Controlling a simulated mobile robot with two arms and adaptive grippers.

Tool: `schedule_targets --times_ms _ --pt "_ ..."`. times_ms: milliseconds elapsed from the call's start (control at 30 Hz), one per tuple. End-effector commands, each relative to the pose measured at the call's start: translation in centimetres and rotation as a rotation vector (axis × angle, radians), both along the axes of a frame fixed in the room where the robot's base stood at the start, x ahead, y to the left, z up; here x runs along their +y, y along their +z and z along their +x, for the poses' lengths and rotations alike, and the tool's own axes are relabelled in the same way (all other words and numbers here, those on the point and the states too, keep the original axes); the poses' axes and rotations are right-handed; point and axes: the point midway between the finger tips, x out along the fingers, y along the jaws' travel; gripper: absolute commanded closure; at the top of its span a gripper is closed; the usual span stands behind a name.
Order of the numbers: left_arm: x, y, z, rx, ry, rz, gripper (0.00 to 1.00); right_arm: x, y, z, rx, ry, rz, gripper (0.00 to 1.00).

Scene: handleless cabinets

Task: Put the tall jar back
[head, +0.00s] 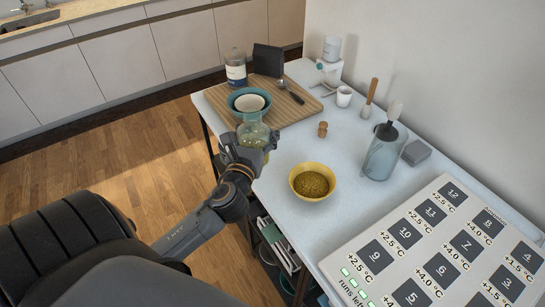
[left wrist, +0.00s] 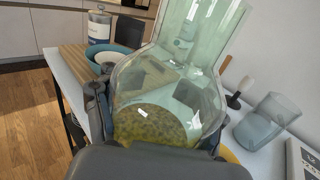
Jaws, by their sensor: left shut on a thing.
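The tall jar (head: 253,133) is clear greenish glass with a wide flared neck and yellow-green grains in its bottom. My left gripper (head: 248,152) is shut around its body and holds it near the table's left edge, in front of the cutting board. In the left wrist view the jar (left wrist: 170,85) fills the middle, with a gripper finger on either side. It looks roughly upright and has no lid on it; whether its base touches the table is hidden. A small cork stopper (head: 323,129) stands on the table to its right. My right gripper is not in view.
A yellow bowl of grains (head: 312,182) is right of the jar. Behind are the cutting board (head: 301,101), stacked bowls (head: 249,102) and a labelled canister (head: 235,70). A glass vessel (head: 382,155) and large panel (head: 440,250) occupy the right. Clear table surrounds the cork.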

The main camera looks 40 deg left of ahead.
Motion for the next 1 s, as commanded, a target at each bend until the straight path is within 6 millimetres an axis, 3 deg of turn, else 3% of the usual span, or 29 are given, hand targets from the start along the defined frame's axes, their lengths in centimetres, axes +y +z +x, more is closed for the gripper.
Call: schedule_targets --times_ms 167,367,500,700,1000 --pt "0.8 -0.6 2.1 -0.002 0.010 0.001 0.99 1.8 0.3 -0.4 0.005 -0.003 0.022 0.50" --pt "1.8 -2.7 6.6 -0.002 0.008 -0.001 0.99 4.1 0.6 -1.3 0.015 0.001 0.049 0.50" --pt "2.5 -4.8 9.4 0.000 0.008 -0.002 0.99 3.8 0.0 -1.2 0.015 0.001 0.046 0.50" --pt "3.1 -8.2 12.0 -0.002 0.007 -0.001 0.99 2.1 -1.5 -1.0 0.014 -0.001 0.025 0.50" --pt "3.4 -10.5 13.6 0.000 0.006 -0.002 0.99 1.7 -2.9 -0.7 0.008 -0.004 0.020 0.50"
